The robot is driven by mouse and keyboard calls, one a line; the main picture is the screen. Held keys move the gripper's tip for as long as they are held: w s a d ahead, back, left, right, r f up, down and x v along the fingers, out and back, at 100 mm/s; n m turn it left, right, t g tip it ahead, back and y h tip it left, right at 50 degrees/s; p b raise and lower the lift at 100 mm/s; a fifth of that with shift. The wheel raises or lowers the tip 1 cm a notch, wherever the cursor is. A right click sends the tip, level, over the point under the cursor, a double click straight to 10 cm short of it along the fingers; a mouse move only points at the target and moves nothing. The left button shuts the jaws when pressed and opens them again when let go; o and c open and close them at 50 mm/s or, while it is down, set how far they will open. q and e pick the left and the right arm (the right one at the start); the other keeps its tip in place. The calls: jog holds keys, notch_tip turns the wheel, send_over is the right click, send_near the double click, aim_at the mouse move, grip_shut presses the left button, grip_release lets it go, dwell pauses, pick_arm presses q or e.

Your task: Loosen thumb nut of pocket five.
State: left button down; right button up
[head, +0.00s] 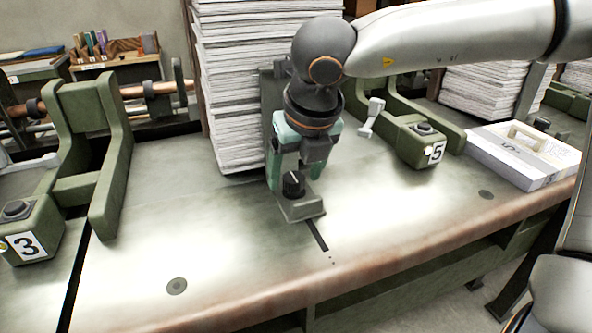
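The thumb nut (293,184) is a black ridged knob on a grey foot (301,207) at the front of a paper stack (235,85). My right gripper (298,168) points down directly over the nut, its fingers close to it. Whether the fingers touch the nut, and how far apart they are, is hard to see. The wrist and teal gripper body hide much of the bracket behind. The number 5 plate (436,153) is on a green box to the right. My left gripper is not in view.
A green box with a number 3 plate (25,246) stands at the left. A pale handle (371,117) rises right of my gripper. The bench front is clear.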

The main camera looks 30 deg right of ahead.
grip_shut()
dwell(0.3)
